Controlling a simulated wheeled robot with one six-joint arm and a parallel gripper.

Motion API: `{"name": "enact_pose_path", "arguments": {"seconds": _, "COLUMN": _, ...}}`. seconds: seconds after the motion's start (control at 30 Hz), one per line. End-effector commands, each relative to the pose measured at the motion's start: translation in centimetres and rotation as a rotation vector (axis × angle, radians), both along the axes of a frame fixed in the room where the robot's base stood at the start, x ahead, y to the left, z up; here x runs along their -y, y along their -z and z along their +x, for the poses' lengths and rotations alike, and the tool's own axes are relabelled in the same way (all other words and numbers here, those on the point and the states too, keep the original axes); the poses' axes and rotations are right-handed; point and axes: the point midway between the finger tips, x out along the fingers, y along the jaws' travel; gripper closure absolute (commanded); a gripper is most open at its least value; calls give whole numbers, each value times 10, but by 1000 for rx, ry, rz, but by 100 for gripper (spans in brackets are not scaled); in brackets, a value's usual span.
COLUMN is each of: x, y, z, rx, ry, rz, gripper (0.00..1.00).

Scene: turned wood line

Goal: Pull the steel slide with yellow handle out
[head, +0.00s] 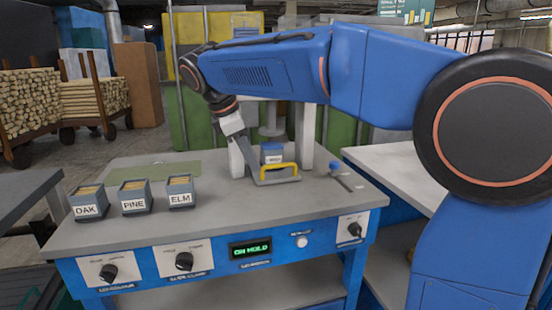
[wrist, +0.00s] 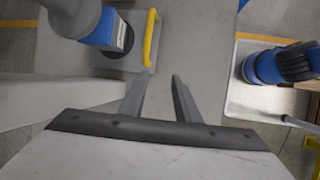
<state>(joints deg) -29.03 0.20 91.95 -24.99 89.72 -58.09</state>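The steel slide (head: 284,181) lies on the workbench at the foot of a small press, with its yellow handle (head: 280,168) facing the bench front. A blue labelled block (head: 273,156) is behind the handle; its label is too small to read surely. In the wrist view the yellow handle (wrist: 151,38) is ahead of the fingers, its near end close to the left fingertip. The blue block (wrist: 113,33) shows left of it, partly under the grey press head. My gripper (wrist: 162,76) is open with nothing between its fingers. In the head view my gripper (head: 256,181) is low at the handle's left end; contact is unclear.
The press has pale posts (head: 307,137) on both sides of the slide. Bins marked OAK (head: 90,211), PINE (head: 134,205) and ELM (head: 181,199) stand left. A small blue-topped tool (head: 337,170) lies right. The front panel has knobs and a display reading ON HOLD (head: 250,249).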

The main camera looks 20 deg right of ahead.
Motion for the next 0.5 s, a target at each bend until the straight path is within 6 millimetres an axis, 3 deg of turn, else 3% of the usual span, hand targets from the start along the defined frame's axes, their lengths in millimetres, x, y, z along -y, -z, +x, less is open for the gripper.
{"name": "enact_pose_path", "arguments": {"seconds": 0.5, "x": 72, "y": 4, "z": 33, "rx": -1, "ry": 2, "rz": -1, "gripper": 71}}
